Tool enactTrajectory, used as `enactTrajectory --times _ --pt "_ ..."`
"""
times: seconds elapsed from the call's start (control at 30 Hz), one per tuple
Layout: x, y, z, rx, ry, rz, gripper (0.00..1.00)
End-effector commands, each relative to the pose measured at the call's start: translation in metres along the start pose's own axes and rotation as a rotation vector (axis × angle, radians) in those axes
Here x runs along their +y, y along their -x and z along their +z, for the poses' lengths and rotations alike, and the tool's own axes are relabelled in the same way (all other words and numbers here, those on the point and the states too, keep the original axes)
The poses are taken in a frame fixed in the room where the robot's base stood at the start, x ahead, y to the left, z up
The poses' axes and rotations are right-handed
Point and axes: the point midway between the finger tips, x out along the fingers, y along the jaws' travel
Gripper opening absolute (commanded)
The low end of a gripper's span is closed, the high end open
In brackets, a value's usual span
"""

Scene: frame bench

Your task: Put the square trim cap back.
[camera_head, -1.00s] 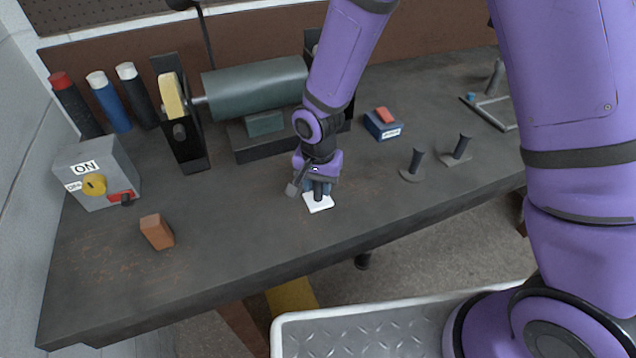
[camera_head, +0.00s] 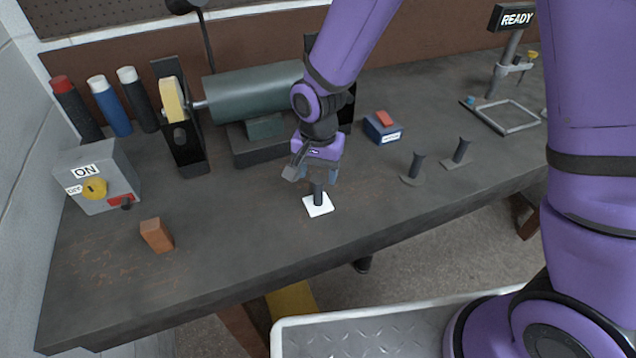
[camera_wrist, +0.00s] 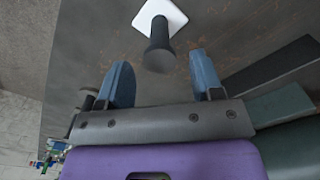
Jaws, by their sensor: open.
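A white square plate (camera_head: 318,208) with a dark upright post (camera_head: 318,190) stands on the bench below my gripper; it looks like the square trim cap. My gripper (camera_head: 314,174) is open just above the post. In the wrist view the white plate (camera_wrist: 160,14) and post (camera_wrist: 159,45) lie beyond the two blue fingertips (camera_wrist: 162,72), with nothing between the fingers. Two other dark posts stand to the right, one on a rounded base (camera_head: 415,170) and one on an angular base (camera_head: 457,158).
A thin square frame (camera_head: 505,118) lies at the right by a READY sign (camera_head: 515,18). A grinder (camera_head: 255,90) and a blue box (camera_head: 383,128) stand behind. An orange block (camera_head: 156,235) and a switch box (camera_head: 98,175) are left. The front middle of the bench is clear.

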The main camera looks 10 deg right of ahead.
Motion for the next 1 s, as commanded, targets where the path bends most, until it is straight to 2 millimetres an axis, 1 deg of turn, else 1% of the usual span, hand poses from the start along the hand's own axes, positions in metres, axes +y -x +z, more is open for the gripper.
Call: enactTrajectory --times 0.03,0.1,0.3,0.5,0.73,0.77,0.87,0.97,1.0 --pt "0.000 0.011 -0.001 0.003 -0.002 -0.004 0.60" --pt "-0.001 0.025 -0.001 0.003 -0.001 -0.004 0.60" --pt "0.000 0.053 0.000 0.001 -0.001 -0.002 0.60" --pt "0.000 0.065 0.000 0.000 0.000 0.000 0.60" --pt "0.002 0.068 -0.001 0.002 0.001 -0.001 0.60" --pt "0.004 0.071 -0.002 0.005 0.002 -0.003 0.60" --pt "0.015 0.088 -0.007 0.023 0.015 -0.015 0.60" --pt "0.036 0.116 -0.014 0.054 0.040 -0.032 0.60" --pt "0.046 0.129 -0.017 0.070 0.053 -0.040 0.60"
